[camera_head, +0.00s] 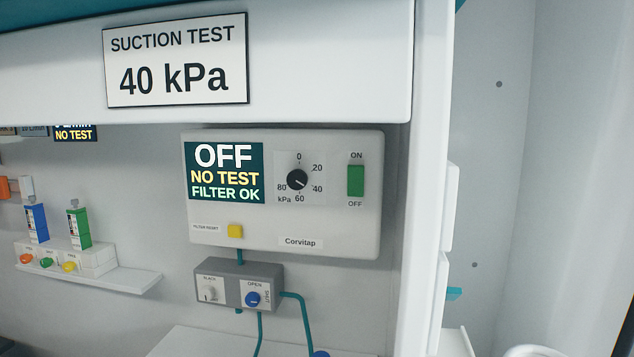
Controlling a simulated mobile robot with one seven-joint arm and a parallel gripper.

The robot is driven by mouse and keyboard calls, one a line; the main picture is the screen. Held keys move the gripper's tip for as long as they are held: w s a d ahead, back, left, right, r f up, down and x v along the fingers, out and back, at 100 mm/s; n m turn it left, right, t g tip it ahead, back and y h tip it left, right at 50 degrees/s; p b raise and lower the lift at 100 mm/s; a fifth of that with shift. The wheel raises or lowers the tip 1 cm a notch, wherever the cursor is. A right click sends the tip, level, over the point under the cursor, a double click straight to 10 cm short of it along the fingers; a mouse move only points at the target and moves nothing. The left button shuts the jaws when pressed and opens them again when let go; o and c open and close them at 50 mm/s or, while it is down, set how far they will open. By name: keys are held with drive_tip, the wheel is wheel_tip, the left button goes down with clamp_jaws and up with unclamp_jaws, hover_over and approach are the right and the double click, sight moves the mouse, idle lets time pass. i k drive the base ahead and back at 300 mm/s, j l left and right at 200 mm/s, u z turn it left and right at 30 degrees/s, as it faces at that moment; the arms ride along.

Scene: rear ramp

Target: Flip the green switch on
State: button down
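The green switch (356,181) is on the right side of a white Corvitap unit (340,227) on the back wall, between an "ON" label above and an "OFF" label below. I cannot tell which way its rocker is tilted. The unit's display (224,173) reads "OFF", "NO TEST" and "FILTER OK". My gripper is not in view.
A black dial (297,180) is left of the switch, and a yellow button (235,231) is below the display. A grey valve box (238,286) with teal tubes hangs beneath. An overhanging panel (300,60) and a right-hand post (423,200) frame the recess.

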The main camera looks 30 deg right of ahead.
sight(355, 173)
drive_tip(key=i+j+z, duration=0.25)
drive_tip(key=j, duration=0.15)
drive_tip(key=j+z, duration=0.35)
drive_tip(key=z, duration=0.9)
drive_tip(key=k, duration=0.25)
